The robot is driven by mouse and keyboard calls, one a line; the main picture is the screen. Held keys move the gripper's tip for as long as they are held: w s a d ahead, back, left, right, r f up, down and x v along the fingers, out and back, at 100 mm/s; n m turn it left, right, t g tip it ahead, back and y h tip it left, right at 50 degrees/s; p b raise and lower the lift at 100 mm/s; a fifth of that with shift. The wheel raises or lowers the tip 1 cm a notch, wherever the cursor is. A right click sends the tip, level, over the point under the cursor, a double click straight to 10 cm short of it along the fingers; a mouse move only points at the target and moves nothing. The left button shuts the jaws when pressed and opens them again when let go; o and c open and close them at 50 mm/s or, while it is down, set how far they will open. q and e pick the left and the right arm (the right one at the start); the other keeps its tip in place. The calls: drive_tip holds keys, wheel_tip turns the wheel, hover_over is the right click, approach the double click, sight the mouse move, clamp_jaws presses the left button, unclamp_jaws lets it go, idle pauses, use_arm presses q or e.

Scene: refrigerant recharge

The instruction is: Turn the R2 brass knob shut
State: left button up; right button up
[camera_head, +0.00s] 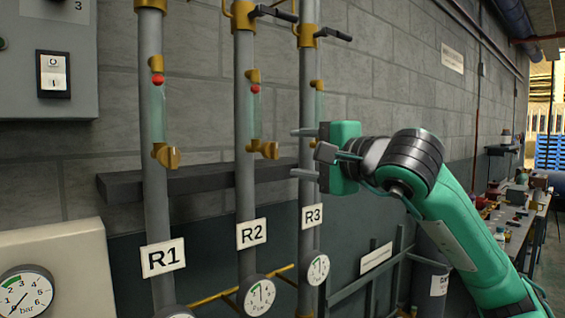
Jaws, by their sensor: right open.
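The R2 brass knob (267,149) sticks out to the right from the low end of the sight glass on the R2 pipe (245,190). The white R2 label (252,234) is below it on the same pipe. My right gripper (296,152) comes in from the right, its two fingers pointing left, one above the other. It is open with nothing between the fingers. The fingertips are just right of the R2 knob in the picture, apart from it. The gripper covers part of the R3 pipe (308,90), and R3's knob is hidden. My left gripper is out of view.
The R1 pipe (152,220) with its own brass knob (166,155) stands to the left. Black-handled valves (275,12) are above R2 and R3. Round gauges (257,296) sit below the labels. A dark ledge (200,179) runs behind the pipes. A cluttered workbench (515,215) is far right.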

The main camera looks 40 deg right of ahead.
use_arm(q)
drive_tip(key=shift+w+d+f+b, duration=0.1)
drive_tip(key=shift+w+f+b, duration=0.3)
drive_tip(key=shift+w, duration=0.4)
use_arm(e)
drive_tip(key=s, duration=0.4)
drive_tip(key=shift+s+d, duration=0.15)
drive_tip(key=shift+s, duration=0.1)
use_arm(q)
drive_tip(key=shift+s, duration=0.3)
